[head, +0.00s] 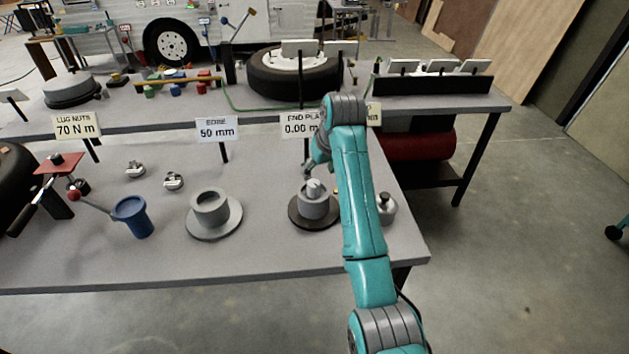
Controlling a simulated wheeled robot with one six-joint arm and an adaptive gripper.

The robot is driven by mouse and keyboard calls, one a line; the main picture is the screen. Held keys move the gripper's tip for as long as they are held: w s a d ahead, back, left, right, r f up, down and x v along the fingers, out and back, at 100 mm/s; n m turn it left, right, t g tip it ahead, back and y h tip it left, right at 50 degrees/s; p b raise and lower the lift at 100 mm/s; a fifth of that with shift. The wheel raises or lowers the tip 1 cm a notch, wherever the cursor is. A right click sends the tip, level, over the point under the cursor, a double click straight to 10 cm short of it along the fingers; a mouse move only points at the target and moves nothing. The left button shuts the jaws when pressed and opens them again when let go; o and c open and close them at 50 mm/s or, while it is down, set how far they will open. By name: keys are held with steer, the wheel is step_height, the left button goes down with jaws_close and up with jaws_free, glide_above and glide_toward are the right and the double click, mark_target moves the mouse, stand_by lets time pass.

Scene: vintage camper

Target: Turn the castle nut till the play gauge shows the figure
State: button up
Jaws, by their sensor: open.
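A grey hub (313,207) stands upright on a dark round base (297,220) near the right end of the front bench. A lighter metal piece (314,187) sits on its top; I cannot tell the castle nut apart from it at this size. A sign (297,125) behind the hub reads "END PLA" and "0.00", its right part hidden by my arm; a dial gauge is not clearly visible. My gripper (316,168) is open, just above and behind the hub top. Its fingers are small and partly hidden, and whether they touch the hub is unclear.
Left of the hub stand a grey cup on a disc (213,213) and a blue cup (133,217). A small knobbed metal piece (387,208) is close right of my arm. Signs (217,130) on posts line the back. The bench's front strip (250,265) is clear.

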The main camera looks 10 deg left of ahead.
mark_target(314, 183)
steer(key=x, duration=0.8)
steer(key=c, duration=1.1)
